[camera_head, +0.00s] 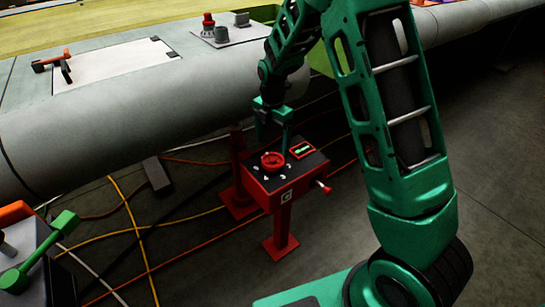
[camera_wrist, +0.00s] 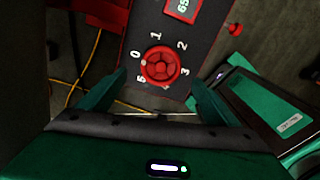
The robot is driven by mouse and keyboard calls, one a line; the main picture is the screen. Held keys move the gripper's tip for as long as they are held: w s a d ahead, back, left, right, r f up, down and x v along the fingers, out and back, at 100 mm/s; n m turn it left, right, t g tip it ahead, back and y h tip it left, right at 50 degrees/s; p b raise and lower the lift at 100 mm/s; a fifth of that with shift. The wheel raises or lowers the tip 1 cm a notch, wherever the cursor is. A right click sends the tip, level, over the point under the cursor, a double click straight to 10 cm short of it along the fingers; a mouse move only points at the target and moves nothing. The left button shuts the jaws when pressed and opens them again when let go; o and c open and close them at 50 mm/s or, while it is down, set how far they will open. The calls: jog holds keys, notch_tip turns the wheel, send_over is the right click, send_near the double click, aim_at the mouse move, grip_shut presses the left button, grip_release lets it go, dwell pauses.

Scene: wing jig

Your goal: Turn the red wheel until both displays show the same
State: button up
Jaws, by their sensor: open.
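The red wheel (camera_head: 272,161) sits on the dark top of a red pedestal box (camera_head: 285,190). A red-framed display (camera_head: 303,150) is beside the wheel; in the wrist view the display (camera_wrist: 182,5) is cut by the top edge, with digits like 65. I cannot make out a second display. My gripper (camera_head: 273,140) is open and empty above the wheel; in the wrist view its fingers (camera_wrist: 159,77) appear on either side of it.
A red side handle (camera_head: 323,187) sticks out of the box's right side. A large grey wing (camera_head: 110,120) lies behind it. Orange and yellow cables (camera_head: 135,222) cross the floor. A cart with a green-handled tool (camera_head: 42,252) stands at lower left.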

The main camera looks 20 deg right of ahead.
aim_at(272, 158)
notch_tip(272, 158, down, 7)
jog(key=shift+f, duration=0.15)
dwell(0.4)
jog(key=c, duration=1.1)
